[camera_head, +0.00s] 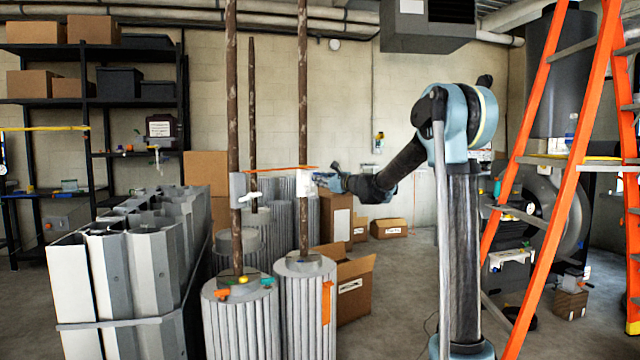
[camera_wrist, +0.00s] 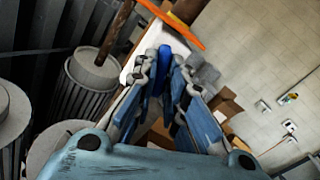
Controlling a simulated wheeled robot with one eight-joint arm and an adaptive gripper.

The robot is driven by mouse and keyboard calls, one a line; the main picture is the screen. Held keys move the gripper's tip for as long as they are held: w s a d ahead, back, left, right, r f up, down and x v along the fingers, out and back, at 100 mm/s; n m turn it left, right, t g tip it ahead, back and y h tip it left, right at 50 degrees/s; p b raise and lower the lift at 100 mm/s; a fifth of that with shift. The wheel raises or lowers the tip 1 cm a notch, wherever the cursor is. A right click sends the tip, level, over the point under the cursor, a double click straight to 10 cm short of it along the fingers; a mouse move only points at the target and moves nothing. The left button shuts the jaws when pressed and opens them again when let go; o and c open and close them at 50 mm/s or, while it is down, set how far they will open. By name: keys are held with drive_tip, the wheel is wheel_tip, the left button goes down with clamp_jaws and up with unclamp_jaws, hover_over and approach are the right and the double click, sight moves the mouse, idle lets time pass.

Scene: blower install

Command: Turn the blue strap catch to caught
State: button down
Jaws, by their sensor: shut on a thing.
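The blue strap catch (camera_wrist: 164,56) shows in the wrist view as a narrow blue lever between my fingertips, in front of a white plate (camera_wrist: 143,58). My gripper (camera_wrist: 163,72) is shut on it, and the fingers hide part of the lever. In the head view my gripper (camera_head: 327,180) is at the light box (camera_head: 304,185) on the right-hand brown pole. The catch is too small and covered there to make out. An orange strap (camera_head: 282,168) runs between the poles just above; it also crosses the top of the wrist view (camera_wrist: 172,24).
Fluted grey cylinders (camera_head: 306,310) stand below the poles. Another box with a white lever (camera_head: 250,197) is on the left pole (camera_head: 232,100). Grey ribbed panels (camera_head: 120,285) fill the left. An orange ladder (camera_head: 545,170) stands right of my arm. Cardboard boxes (camera_head: 355,292) sit behind.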

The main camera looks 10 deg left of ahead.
drive_tip(key=shift+s+a+m, duration=0.15)
drive_tip(key=shift+m, duration=0.15)
drive_tip(key=m, duration=0.3)
drive_tip(key=shift+m, duration=0.3)
drive_tip(key=c, duration=1.5)
unclamp_jaws()
drive_tip(key=shift+s+a, duration=0.1)
drive_tip(key=shift+v, duration=3.55)
